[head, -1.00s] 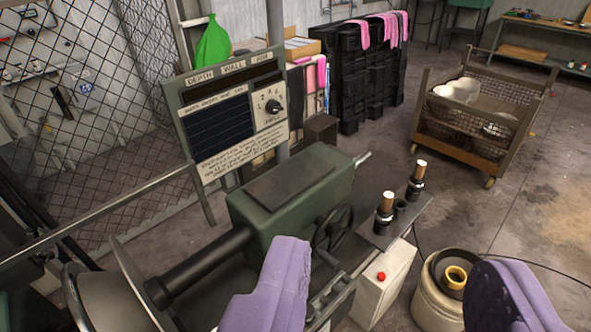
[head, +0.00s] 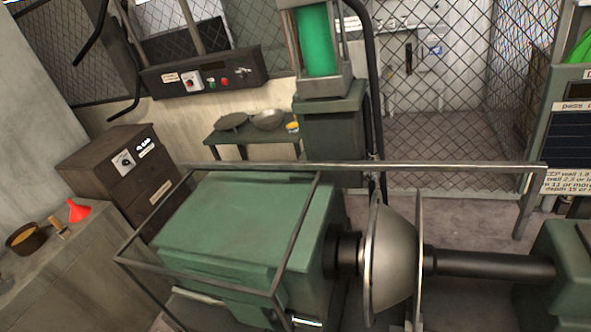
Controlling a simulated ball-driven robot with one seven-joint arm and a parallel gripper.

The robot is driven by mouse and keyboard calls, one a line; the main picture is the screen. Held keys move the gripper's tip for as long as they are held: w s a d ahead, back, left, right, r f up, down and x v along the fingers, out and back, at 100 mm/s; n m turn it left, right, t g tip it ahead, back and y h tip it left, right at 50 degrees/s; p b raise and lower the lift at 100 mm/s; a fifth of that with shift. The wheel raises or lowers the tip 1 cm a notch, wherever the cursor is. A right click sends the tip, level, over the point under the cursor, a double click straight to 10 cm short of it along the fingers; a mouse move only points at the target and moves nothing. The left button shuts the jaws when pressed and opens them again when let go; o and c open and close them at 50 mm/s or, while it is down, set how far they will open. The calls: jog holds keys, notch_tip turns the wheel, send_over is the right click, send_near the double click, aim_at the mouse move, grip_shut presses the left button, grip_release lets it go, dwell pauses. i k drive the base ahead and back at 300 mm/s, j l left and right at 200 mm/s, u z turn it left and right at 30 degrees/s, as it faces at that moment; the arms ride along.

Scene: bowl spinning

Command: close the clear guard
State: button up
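A thin dark frame with see-through sides, which looks like the clear guard (head: 297,237), stands around the green headstock (head: 235,225) at lower centre-left. The guard is to the left of the metal bowl (head: 392,262), which is uncovered. The bowl sits on the spindle between the headstock and a dark shaft (head: 490,264) from the right. A long grey rail (head: 430,166) runs behind the machine at the height of the frame's top. I cannot make out a handle on the guard. My gripper is not in view.
A green side table (head: 250,134) holds bowls. A control box (head: 205,75) and wire mesh fencing (head: 425,100) stand behind.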

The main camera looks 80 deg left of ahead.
aim_at(271, 296)
jog(key=k+l+u, duration=0.1)
jog(key=k+u, duration=0.45)
jog(key=k, duration=0.15)
jog(key=u, duration=1.25)
